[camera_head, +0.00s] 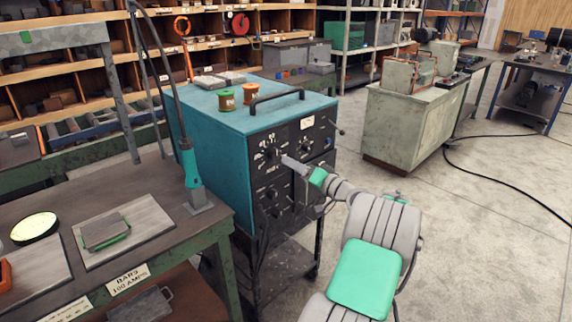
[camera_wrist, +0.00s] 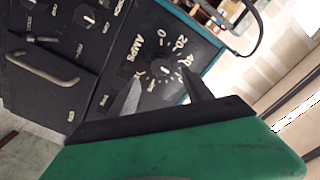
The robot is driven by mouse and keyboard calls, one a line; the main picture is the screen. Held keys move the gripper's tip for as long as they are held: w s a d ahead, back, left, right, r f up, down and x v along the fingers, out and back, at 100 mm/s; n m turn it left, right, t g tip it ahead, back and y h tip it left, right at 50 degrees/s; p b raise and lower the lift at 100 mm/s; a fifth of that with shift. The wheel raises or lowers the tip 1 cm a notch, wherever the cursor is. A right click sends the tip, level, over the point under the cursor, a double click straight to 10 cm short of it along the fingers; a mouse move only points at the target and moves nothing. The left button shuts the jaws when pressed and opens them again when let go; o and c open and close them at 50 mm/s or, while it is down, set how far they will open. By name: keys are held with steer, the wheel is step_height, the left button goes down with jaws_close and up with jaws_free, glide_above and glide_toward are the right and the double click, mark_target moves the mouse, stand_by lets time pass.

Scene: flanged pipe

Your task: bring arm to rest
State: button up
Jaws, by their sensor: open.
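My arm reaches from the lower right of the head view to the black front panel of a teal machine (camera_head: 213,128). My gripper (camera_head: 287,160) is close to the panel's upper left dial (camera_head: 268,152). In the wrist view my gripper (camera_wrist: 161,76) is open, with two pointed grey fingers. The AMPS dial knob (camera_wrist: 160,68) shows between the fingertips, with numbers around it. I cannot tell how far the fingertips are from the knob. Nothing is seen held.
A workbench (camera_head: 60,195) with a metal plate (camera_head: 122,232) and a torch (camera_head: 190,165) stands at the left. The machine has a top handle (camera_head: 277,97) and a front handle (camera_wrist: 42,68). A grey-green cabinet (camera_head: 405,125) stands behind right. The floor (camera_head: 480,230) at right is open, with a black cable.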

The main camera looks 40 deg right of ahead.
steer(key=shift+s, duration=0.25)
